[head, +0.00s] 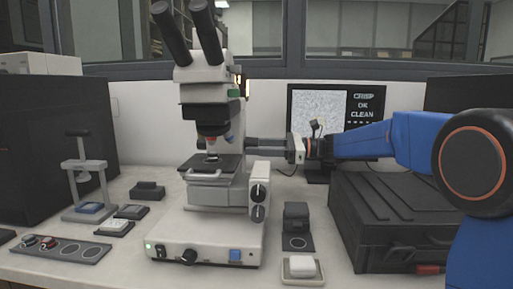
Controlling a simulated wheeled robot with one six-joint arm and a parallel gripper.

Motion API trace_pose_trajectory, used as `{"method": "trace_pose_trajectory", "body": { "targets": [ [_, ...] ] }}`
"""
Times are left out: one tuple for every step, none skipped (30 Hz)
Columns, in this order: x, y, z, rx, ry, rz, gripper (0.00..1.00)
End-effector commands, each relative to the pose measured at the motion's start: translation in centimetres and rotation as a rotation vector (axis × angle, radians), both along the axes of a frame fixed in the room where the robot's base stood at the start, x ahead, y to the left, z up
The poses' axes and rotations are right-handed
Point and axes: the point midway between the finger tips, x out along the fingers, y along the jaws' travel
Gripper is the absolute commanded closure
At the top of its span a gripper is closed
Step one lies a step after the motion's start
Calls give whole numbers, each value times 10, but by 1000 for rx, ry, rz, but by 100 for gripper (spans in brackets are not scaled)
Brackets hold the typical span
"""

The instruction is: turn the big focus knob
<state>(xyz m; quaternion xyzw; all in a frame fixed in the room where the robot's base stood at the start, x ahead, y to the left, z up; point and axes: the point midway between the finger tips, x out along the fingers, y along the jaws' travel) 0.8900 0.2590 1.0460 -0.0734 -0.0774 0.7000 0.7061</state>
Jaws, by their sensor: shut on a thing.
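The microscope (205,130) stands upright on the bench with two black eyepieces and a white base. My gripper (252,146) reaches in from the right, level, at the right side of its body just above the stage (215,163). The dark fingers are shut at the big focus knob, which they and the microscope body largely hide. A white box with two smaller dark knobs (258,192) sits below my fingers. A monitor (318,108) behind shows a grainy grey picture and the words "CRISP OK CLEAN".
A black case (390,215) lies at the right under my arm. A small dark block (296,217) and a white dish (302,268) stand right of the base. A grey press stand (84,178) and a strip with round places (62,249) are at the left.

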Motion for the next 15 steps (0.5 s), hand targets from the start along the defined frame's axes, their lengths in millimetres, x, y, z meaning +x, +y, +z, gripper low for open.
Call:
{"method": "trace_pose_trajectory", "body": {
  "targets": [
    [0,0,-2,-1,38,0,83],
    [0,0,-2,0,62,-1,83],
    [0,0,-2,1,90,0,83],
    [0,0,-2,1,110,0,83],
    [0,0,-2,2,129,0,83],
    [0,0,-2,2,154,0,83],
    [-1,0,-2,4,171,0,83],
    [-1,0,-2,4,187,0,83],
    [-1,0,-2,4,206,0,83],
    [-1,0,-2,5,219,0,83],
    [-1,0,-2,5,231,0,83],
    [-1,0,-2,5,246,0,83],
    [-1,0,-2,5,255,0,83],
    [-1,0,-2,5,264,0,83],
    [-1,0,-2,7,274,0,83]
  ]
}}
